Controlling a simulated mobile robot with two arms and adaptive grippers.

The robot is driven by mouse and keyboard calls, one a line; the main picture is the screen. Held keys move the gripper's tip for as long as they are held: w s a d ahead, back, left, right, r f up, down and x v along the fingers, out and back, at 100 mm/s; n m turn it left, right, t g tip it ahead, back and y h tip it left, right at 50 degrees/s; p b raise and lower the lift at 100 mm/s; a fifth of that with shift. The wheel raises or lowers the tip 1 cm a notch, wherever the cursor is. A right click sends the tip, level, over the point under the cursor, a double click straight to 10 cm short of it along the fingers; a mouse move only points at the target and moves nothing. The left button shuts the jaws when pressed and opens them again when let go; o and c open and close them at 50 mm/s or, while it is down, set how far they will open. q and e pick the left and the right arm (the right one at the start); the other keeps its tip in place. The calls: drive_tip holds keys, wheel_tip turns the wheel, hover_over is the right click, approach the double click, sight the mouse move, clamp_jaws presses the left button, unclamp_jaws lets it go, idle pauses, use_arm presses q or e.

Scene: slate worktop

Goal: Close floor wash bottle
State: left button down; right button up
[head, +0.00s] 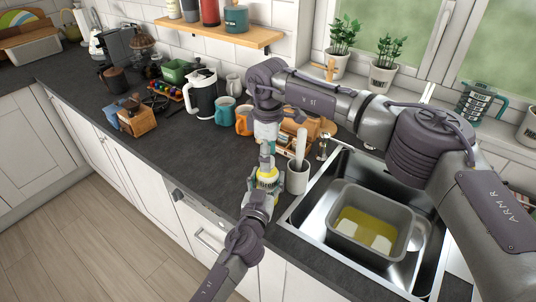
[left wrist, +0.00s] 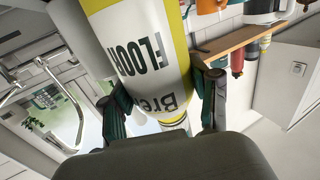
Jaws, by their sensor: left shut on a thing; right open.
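The floor wash bottle (head: 267,179), white and yellow, stands near the counter's front edge in the head view. In the left wrist view the bottle (left wrist: 148,62) fills the middle, its "FLOOR" label upside down. My left gripper (head: 262,190) is shut on the bottle's body, with a finger on each side in the left wrist view (left wrist: 165,105). My right gripper (head: 266,130) points down over the bottle's top, open. Its fingers overlap the things behind, and I cannot make out the cap or whether the fingers touch it.
The sink (head: 308,222) with a grey basin (head: 345,243) of yellowish liquid is to the right. Mugs (head: 225,111) and a wooden rack (head: 300,128) stand behind.

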drive_tip(key=shift+r, duration=2.25)
drive_tip(key=shift+c, duration=0.5)
